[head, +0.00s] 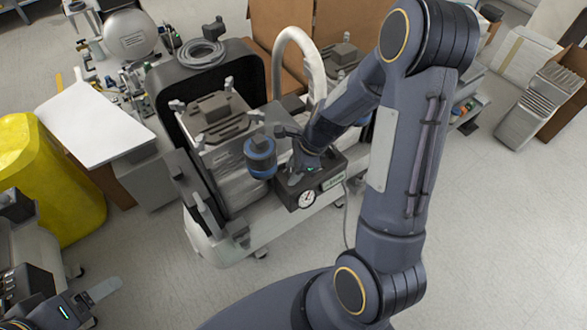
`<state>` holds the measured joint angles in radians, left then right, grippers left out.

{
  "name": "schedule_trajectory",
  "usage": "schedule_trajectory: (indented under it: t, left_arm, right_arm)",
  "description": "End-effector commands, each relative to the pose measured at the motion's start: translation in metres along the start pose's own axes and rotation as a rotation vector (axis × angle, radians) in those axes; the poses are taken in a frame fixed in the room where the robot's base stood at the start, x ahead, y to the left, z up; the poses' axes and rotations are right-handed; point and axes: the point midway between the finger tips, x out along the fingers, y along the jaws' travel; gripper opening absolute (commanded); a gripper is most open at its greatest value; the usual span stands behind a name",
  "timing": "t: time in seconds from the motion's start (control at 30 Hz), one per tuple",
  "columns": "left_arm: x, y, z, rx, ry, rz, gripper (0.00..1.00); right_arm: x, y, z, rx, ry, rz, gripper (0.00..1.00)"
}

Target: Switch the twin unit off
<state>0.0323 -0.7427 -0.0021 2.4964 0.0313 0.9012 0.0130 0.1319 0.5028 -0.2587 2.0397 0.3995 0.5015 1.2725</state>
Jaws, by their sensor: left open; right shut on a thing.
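The twin unit (222,246) is a compressor on a pale tank in the middle of the head view, with a black open housing behind its motor block. A dark control box (333,170) with a round white gauge (306,200) and a small green label sits on its front right. My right gripper (297,176) reaches down onto the top of this box. It is shut on a small part there, apparently the switch, which the fingers hide. The switch's position cannot be seen. My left gripper (104,297) is open and empty at the lower left, apart from the unit.
A yellow bin (47,178) and a white board (97,122) on a cardboard box stand at the left. Cardboard boxes (275,32) and a white curved hose (298,48) are behind the unit. Clear floor (490,220) lies at the right.

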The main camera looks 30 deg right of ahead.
Motion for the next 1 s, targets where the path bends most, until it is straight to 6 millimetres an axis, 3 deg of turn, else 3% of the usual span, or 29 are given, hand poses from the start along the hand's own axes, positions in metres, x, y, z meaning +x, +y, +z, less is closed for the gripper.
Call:
schedule_trajectory:
  t: [0.7,1.0]
  left_arm:
    - [-0.024,0.011,-0.012,0.000,0.000,0.000,0.76]
    - [-0.028,0.013,-0.014,0.000,0.000,0.000,0.76]
  right_arm:
    - [-0.001,-0.003,0.001,-0.379,0.001,0.159,0.15]
    - [0.000,-0.003,0.001,-0.465,0.001,0.193,0.15]
